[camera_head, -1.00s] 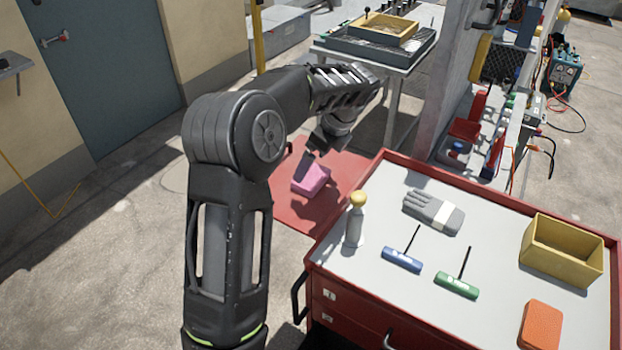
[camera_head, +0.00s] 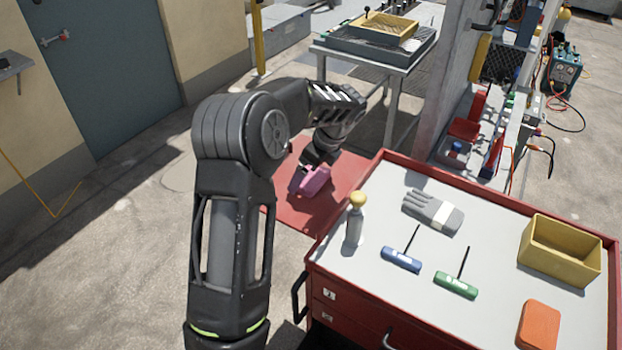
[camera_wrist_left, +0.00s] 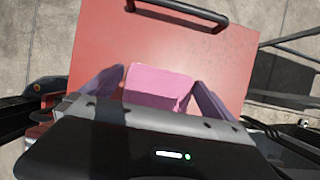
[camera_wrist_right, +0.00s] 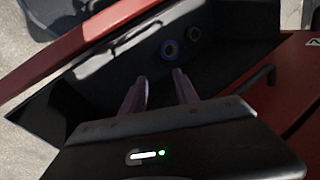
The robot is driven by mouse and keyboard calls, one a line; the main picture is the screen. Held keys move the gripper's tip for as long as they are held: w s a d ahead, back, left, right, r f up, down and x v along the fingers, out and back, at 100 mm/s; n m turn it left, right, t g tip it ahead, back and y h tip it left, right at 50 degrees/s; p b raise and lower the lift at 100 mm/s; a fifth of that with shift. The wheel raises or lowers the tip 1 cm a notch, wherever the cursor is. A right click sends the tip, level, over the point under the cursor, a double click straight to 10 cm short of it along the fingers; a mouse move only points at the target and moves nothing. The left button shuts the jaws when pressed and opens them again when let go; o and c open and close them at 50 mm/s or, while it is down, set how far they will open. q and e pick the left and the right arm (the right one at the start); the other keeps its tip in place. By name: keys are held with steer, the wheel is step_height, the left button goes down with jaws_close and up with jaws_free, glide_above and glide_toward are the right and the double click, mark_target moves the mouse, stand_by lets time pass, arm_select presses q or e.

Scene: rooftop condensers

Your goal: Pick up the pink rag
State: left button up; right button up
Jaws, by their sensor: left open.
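The pink rag (camera_head: 314,181) is a folded block on a flat red surface (camera_head: 342,178) beyond the tool cabinet. My left gripper (camera_head: 312,172) is directly above it and partly covers it in the head view. In the left wrist view the rag (camera_wrist_left: 160,84) sits between the two parted fingers of my left gripper (camera_wrist_left: 160,90). Its lower part is hidden by the gripper body; I cannot tell whether the fingers touch it. My right gripper (camera_wrist_right: 160,85) shows only in the right wrist view, its fingers parted with nothing between them.
A metal table (camera_head: 390,62) stands behind. Open concrete floor lies left.

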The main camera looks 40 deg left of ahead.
arm_select(q)
steer(key=shift+c, duration=0.3)
steer(key=c, duration=1)
steer(key=shift+r, duration=0.1)
step_height(320, 180, up, 10)
steer(key=shift+f, duration=0.1)
stand_by(0.5)
